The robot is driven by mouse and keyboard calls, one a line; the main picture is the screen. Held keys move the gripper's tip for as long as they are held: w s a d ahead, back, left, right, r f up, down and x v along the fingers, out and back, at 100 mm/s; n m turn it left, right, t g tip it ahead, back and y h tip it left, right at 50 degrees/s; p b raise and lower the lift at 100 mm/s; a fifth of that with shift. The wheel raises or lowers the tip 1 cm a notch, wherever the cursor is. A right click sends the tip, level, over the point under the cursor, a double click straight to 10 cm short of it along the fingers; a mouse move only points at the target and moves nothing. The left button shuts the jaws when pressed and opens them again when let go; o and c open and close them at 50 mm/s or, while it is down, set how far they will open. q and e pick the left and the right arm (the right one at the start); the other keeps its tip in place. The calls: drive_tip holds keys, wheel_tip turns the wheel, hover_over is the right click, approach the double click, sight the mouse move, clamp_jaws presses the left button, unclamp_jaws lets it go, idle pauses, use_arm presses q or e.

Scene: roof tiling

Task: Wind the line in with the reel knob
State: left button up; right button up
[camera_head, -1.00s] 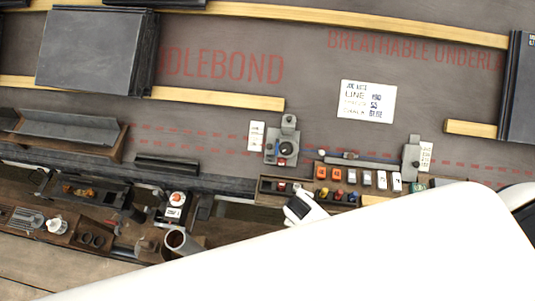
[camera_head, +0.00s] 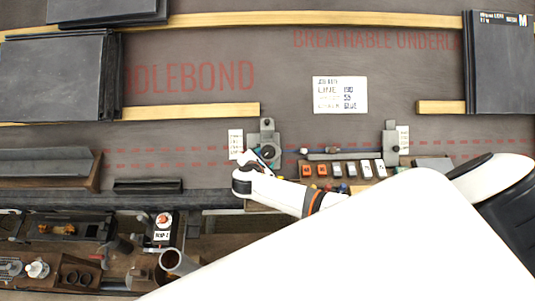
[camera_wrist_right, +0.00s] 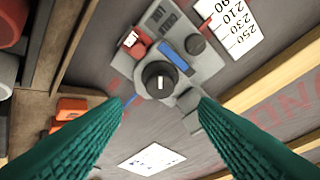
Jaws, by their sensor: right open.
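The reel unit (camera_head: 267,129) is a grey plate on the dark underlay, left of the middle gap between the battens. In the right wrist view its round black reel knob (camera_wrist_right: 159,79) has a pale mark on top. Beside the knob are a red block (camera_wrist_right: 132,43), a blue bar (camera_wrist_right: 174,56) and a smaller dark knob (camera_wrist_right: 195,44). My right gripper (camera_wrist_right: 166,100) is open, its green ribbed fingers apart on either side below the knob in the picture. In the head view my right gripper (camera_head: 262,157) covers the reel's lower part. My left gripper is not in view.
A grey bracket (camera_head: 390,142) stands right of the reel with a blue line running towards it. A row of orange and white blocks (camera_head: 340,170) lies just below. Slate stacks (camera_head: 52,80) and (camera_head: 497,65) flank the open underlay. A white card (camera_head: 340,95) lies above.

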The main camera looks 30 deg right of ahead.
sight(269, 152)
drive_tip(key=b+x, duration=0.1)
drive_tip(key=x, duration=0.5)
drive_tip(key=shift+w+d+f, duration=0.2)
drive_tip(key=shift+f, duration=0.05)
drive_tip(key=c, duration=0.9)
drive_tip(key=shift+c, duration=0.2)
